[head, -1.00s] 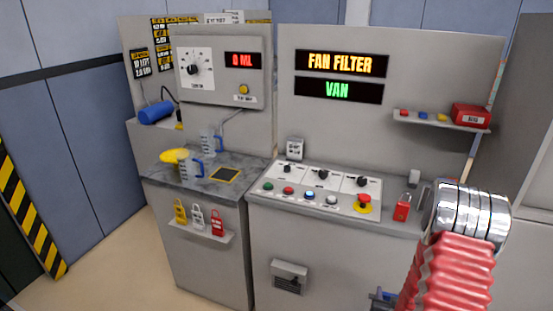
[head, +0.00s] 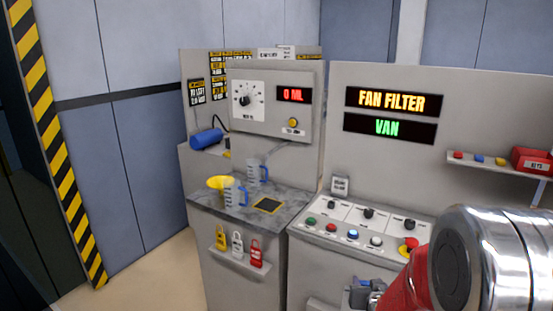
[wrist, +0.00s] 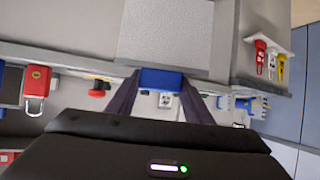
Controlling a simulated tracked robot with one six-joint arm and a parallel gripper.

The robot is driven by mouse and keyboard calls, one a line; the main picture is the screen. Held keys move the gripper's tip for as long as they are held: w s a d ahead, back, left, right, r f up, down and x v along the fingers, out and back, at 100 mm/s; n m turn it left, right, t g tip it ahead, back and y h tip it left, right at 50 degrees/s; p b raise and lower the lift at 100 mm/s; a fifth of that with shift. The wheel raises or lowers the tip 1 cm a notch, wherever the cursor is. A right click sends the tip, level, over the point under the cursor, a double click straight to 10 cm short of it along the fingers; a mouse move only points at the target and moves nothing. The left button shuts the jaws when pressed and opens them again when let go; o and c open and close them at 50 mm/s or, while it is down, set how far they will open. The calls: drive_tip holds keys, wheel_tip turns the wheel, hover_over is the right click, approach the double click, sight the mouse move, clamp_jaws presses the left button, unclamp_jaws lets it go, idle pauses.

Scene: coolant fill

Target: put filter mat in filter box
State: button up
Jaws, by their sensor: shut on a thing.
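My gripper (wrist: 161,84) is shut on the blue edge piece of a pale, grainy flat panel, which looks like the filter mat (wrist: 165,38). The panel extends past the fingertips to the top of the wrist view. In the head view, my gripper (head: 364,293) is low in front of the right cabinet, partly hidden by my arm; the mat cannot be made out there. A grey fitting on the cabinet front (head: 321,304), possibly the filter box, shows only its top at the bottom edge. Its opening is out of frame.
The control panel (head: 352,236) has several buttons and knobs. A small shelf (head: 239,257) with padlocks sticks out from the left cabinet. The floor at left is clear.

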drive_tip(key=w+a+r+n+y, duration=0.1)
drive_tip(key=a+r, duration=0.4)
drive_tip(key=a, duration=0.6)
drive_tip(key=shift+w+r+n+y, duration=0.4)
drive_tip(key=shift+n+y, duration=0.2)
drive_tip(key=shift+y, duration=0.1)
drive_tip(key=shift+s, duration=0.1)
drive_tip(key=s+f, duration=0.5)
drive_tip(key=f, duration=0.1)
drive_tip(key=shift+f, duration=0.15)
drive_tip(key=shift+w, duration=0.1)
